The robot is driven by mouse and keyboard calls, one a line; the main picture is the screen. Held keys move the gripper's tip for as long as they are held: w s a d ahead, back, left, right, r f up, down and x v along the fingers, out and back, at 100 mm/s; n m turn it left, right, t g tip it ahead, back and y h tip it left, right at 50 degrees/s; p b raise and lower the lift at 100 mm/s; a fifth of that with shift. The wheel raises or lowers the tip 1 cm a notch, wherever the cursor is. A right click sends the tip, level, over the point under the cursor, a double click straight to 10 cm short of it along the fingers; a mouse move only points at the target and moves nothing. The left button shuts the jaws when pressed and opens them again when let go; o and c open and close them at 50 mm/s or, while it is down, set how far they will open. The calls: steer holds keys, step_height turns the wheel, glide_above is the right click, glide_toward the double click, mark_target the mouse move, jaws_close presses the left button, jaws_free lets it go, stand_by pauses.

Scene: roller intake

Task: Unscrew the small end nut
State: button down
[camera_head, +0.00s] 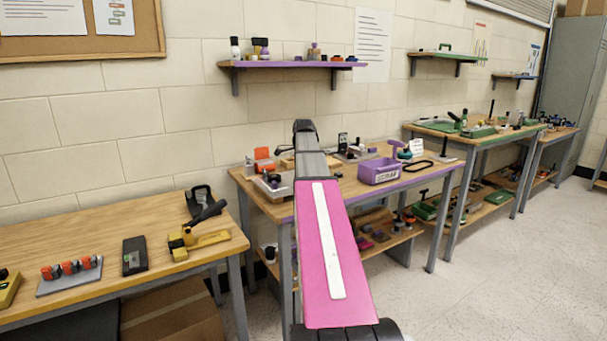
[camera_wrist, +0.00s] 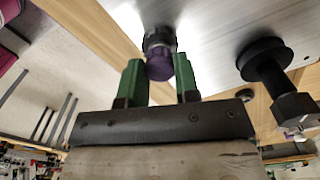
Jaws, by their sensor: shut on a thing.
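A small purple nut (camera_wrist: 160,68) sits at the end of a dark, ridged round part (camera_wrist: 158,38) in the wrist view. The dark part stands against a shiny metal plate (camera_wrist: 225,25). My gripper (camera_wrist: 158,72) has green fingers, one on each side of the purple nut, shut on it. In the head view my pink arm reaches toward the purple-edged bench (camera_head: 415,183), and the arm hides the gripper and the nut there.
A dark flanged spool (camera_wrist: 264,58) with a dark block (camera_wrist: 296,108) is close on the right in the wrist view. On the bench are a purple bin (camera_head: 379,174) and an orange-topped item (camera_head: 263,155). A wooden table (camera_head: 75,235) with tools stands at left; open floor (camera_head: 500,270) lies at right.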

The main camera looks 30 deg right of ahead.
steer(key=n, duration=0.4)
steer(key=shift+n, duration=0.3)
steer(key=shift+r, duration=0.1)
steer(key=shift+r, duration=3.45)
